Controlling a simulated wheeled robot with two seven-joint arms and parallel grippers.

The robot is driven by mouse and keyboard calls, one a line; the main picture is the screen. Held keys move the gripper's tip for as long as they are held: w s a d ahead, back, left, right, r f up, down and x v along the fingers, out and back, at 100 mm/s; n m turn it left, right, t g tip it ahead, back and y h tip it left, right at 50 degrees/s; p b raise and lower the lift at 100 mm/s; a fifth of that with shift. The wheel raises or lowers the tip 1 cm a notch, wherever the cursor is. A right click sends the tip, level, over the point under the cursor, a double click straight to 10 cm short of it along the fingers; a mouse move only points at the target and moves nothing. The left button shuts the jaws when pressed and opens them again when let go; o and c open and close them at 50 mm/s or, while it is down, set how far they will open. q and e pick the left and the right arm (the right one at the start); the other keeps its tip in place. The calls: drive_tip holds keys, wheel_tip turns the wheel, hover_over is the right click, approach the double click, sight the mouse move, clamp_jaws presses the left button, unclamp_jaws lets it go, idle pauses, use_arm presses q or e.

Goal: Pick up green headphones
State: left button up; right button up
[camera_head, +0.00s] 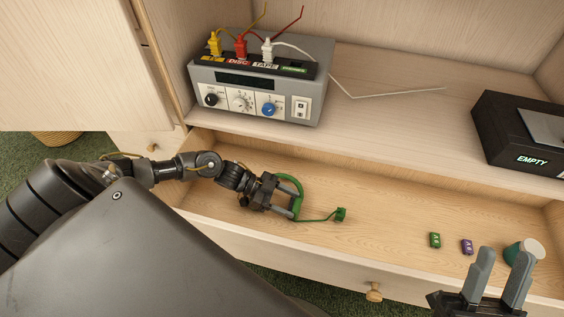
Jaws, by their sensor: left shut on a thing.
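The green headphones (298,186) are in the open drawer, toward its left half. Their curved band shows at my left gripper, and a thin green cord runs right to a green plug (340,214). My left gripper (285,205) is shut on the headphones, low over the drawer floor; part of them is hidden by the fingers. I cannot tell whether they touch the floor. My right gripper (500,278) is at the lower right, by the drawer's front edge, with its two fingers apart and nothing between them.
On the shelf above stand a grey device (262,85) with coloured plugs and a black box marked EMPTY (520,130). The drawer's middle is clear.

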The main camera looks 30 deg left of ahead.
use_arm(q)
drive_tip(key=shift+r, duration=0.15)
